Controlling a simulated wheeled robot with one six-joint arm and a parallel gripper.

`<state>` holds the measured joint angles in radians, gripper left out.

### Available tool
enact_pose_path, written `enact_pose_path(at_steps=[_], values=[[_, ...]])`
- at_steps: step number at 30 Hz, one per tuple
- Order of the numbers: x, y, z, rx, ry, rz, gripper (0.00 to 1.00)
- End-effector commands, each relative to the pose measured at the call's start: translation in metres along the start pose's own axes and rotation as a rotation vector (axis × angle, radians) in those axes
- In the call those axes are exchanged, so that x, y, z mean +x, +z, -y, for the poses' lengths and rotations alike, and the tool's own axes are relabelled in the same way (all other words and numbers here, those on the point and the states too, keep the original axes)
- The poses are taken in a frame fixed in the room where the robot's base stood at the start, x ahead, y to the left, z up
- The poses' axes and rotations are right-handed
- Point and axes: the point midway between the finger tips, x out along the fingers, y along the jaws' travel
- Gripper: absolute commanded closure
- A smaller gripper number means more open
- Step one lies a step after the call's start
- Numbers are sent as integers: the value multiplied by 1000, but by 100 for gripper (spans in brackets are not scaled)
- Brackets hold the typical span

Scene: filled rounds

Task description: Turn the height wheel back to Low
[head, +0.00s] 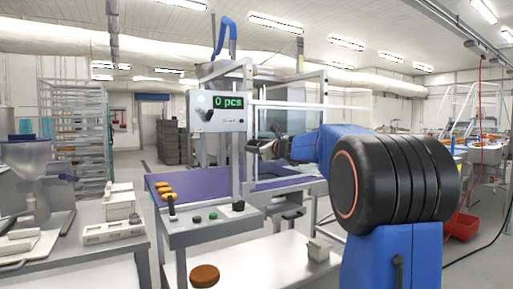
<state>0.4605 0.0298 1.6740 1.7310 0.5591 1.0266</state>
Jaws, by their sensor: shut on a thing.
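My gripper (262,149) is at the right side of the machine's upright column (236,185), a little below the display box. It is shut at the height wheel, which is small and mostly hidden behind the jaws. I cannot read the wheel's Low mark or its setting from here. The display box (216,111) on the column shows "0 pcs" in green. My blue and black arm reaches in from the right and covers part of the machine behind it.
A control panel with a lever and buttons (212,216) is in front. One round (204,275) lies lower down. A grey table (97,245) stands left.

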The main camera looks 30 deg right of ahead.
Motion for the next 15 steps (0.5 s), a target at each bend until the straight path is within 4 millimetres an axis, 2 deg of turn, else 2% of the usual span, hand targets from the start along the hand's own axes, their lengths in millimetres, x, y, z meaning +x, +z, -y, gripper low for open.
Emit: enact_pose_path(at_steps=[15], values=[[0,0,-2,-490,-3,-31,78]])
